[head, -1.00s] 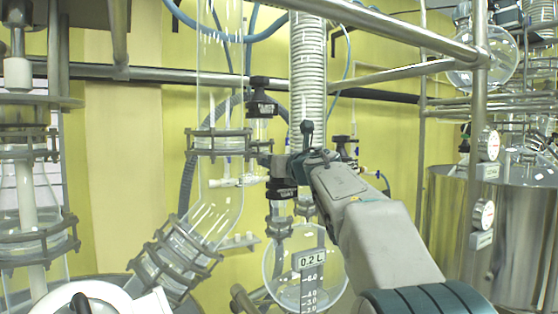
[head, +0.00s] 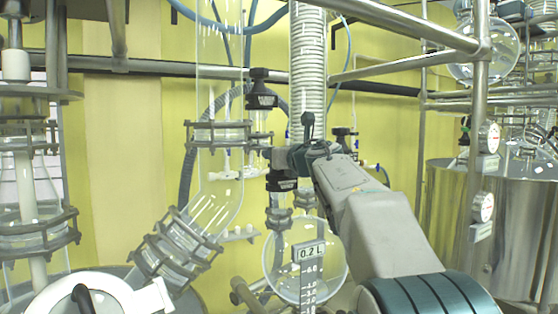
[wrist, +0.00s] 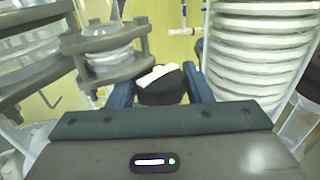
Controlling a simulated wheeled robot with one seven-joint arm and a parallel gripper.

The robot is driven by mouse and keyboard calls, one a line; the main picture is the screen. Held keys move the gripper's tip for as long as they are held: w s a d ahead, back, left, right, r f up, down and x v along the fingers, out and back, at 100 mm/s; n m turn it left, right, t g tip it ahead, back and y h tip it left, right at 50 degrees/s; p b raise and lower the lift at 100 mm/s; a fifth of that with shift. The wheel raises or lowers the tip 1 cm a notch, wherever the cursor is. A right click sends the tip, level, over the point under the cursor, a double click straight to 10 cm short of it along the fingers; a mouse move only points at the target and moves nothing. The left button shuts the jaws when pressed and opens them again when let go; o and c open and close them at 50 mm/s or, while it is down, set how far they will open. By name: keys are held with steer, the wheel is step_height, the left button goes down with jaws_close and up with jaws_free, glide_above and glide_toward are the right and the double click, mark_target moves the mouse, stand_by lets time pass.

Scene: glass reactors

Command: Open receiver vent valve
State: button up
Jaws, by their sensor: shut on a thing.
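The round glass receiver (head: 285,262) hangs in the middle of the head view, with a 0.2 L plate on it. Above it is a black valve cap (head: 281,182). My gripper (head: 278,160) is at this cap, reaching in from the right. In the wrist view, the fingers of my gripper (wrist: 160,82) are on both sides of a black knob with a white top (wrist: 160,86) and shut on it. The lower part of the knob is hidden by my gripper's body. I cannot read how far the valve is turned.
A ribbed white column (head: 308,70) stands just behind and right of my gripper. A flanged glass tube (head: 218,135) is to the left. Another black cap (head: 261,90) sits higher up. Steel rails (head: 390,25) cross above my arm. A steel vessel (head: 490,220) is at right.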

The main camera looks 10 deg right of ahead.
steer(key=n+g+y, duration=0.2)
steer(key=n+y, duration=0.1)
steer(key=y, duration=0.1)
steer(key=shift+w+d+y, duration=0.1)
steer(key=shift+d+y, duration=0.05)
steer(key=shift+y, duration=0.25)
steer(key=n+g+y+p, duration=0.3)
steer(key=shift+r+y, duration=0.2)
steer(key=shift+y, duration=0.1)
steer(key=shift+s+n+g, duration=0.2)
steer(key=shift+n+g, duration=0.2)
steer(key=shift+o, duration=0.2)
steer(key=shift+s+y, duration=0.15)
steer(key=shift+y, duration=0.15)
steer(key=o, duration=0.7)
